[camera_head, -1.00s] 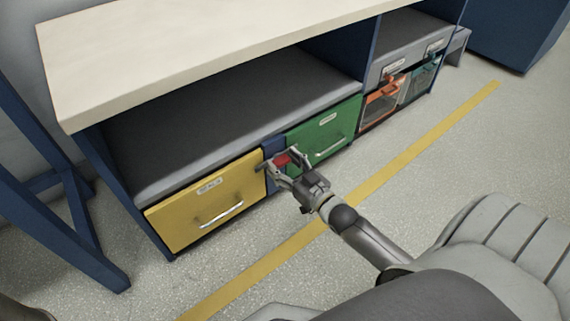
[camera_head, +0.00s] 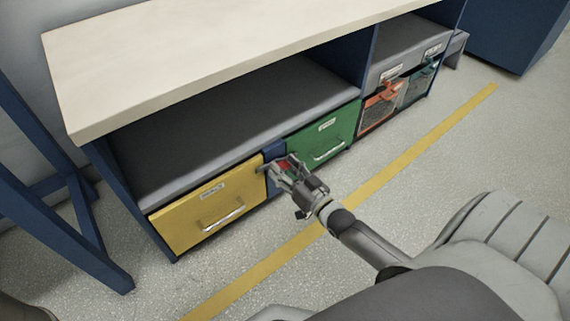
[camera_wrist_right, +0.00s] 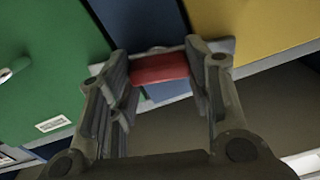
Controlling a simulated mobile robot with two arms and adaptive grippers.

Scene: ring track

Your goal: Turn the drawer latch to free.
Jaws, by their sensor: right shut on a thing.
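The drawer latch has a red handle (camera_head: 285,165) on the blue post (camera_head: 275,181) between the yellow drawer (camera_head: 208,208) and the green drawer (camera_head: 325,137). My right gripper (camera_head: 284,167) is at the post with its fingers around the red handle. In the right wrist view the red handle (camera_wrist_right: 160,68) lies between the two fingers of my right gripper (camera_wrist_right: 160,85), and a grey metal bar (camera_wrist_right: 222,46) shows behind it, reaching over the yellow drawer's edge. Both drawers look shut. My left gripper is not in view.
Orange (camera_head: 380,103) and teal (camera_head: 420,80) bins sit at the bench's right end. A pale worktop (camera_head: 200,55) overhangs the open grey shelf above the drawers. A blue frame (camera_head: 60,215) stands at the left. The floor around the yellow line (camera_head: 400,155) is clear.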

